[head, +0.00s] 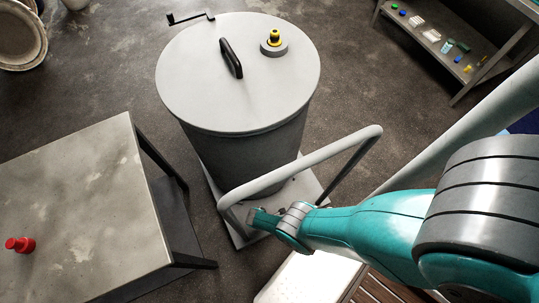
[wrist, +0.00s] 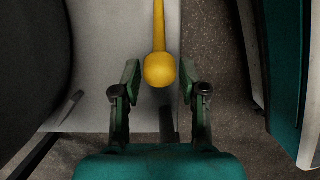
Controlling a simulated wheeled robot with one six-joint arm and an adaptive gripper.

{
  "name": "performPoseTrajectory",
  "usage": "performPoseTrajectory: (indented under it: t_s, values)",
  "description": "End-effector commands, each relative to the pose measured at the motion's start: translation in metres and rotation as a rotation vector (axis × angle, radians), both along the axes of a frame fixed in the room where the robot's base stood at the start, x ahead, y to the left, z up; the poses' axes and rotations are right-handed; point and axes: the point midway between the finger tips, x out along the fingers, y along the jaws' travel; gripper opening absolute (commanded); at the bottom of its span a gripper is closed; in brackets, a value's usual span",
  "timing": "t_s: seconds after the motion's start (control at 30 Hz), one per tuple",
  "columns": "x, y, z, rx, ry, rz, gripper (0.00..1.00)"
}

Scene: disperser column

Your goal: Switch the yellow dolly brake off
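The yellow dolly brake (wrist: 160,68) is a lever with a round ball knob, seen in the wrist view. Its rod runs up toward the top of the picture above the pale dolly plate (wrist: 100,75). My gripper (wrist: 160,82) is open, with one green finger to each side of the knob. Gaps show between the knob and both fingers; I cannot tell the height difference. In the head view my gripper (head: 257,217) reaches down by the tubular handle (head: 310,158) of the dolly (head: 305,190). The brake is hidden there.
A large grey drum (head: 245,155) with a lid stands on the dolly. A table (head: 80,190) with a red object (head: 20,244) is at left. A shelf (head: 460,45) with small items stands at upper right. Dark floor (head: 110,60) is open behind the drum.

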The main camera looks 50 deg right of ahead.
Motion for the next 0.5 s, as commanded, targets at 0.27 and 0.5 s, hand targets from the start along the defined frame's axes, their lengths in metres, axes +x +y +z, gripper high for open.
performPoseTrajectory:
  t_s: [0.27, 0.5]
  values:
    - [-0.0009, -0.0011, 0.0, -0.002, 0.002, 0.001, 0.55]
    - [-0.0008, -0.001, 0.0017, -0.005, 0.002, 0.001, 0.55]
